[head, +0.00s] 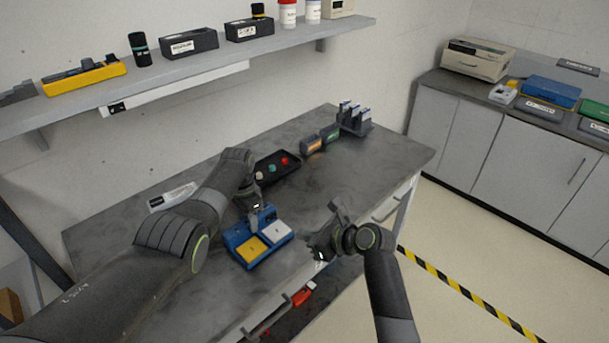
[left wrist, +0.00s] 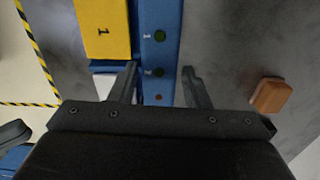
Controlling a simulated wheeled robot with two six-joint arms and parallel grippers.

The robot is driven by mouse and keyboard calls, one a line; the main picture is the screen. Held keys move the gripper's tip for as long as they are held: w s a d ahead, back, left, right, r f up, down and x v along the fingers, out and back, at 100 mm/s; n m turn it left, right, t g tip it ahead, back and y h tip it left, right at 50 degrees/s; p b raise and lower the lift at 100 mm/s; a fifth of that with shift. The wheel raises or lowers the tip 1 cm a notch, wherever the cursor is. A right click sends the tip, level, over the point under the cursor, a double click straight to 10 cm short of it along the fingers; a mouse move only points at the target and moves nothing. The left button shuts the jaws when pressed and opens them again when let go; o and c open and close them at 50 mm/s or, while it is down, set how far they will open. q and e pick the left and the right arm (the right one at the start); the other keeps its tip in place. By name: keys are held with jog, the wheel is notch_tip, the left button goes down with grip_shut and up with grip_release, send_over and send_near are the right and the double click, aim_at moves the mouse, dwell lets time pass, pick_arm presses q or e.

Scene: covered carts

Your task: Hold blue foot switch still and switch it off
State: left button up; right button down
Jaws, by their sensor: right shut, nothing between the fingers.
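The blue foot switch (head: 241,236) sits on the grey table in the head view, with a yellow pedal (head: 252,248) and a pale pedal (head: 275,232). The yellow pedal there is marked 1. In the head view this gripper (head: 259,208) is at the switch's back. My right gripper (head: 319,250) is shut and empty, to the right of the switch, apart from it.
A black tray (head: 266,180) with coloured buttons lies behind my left gripper. Small orange-labelled and green-labelled boxes (head: 312,145) and a rack (head: 356,127) stand further back. A white labelled bar (head: 173,197) lies left. The table's right part is clear.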

pick_arm(q)
jog(key=o, duration=0.3)
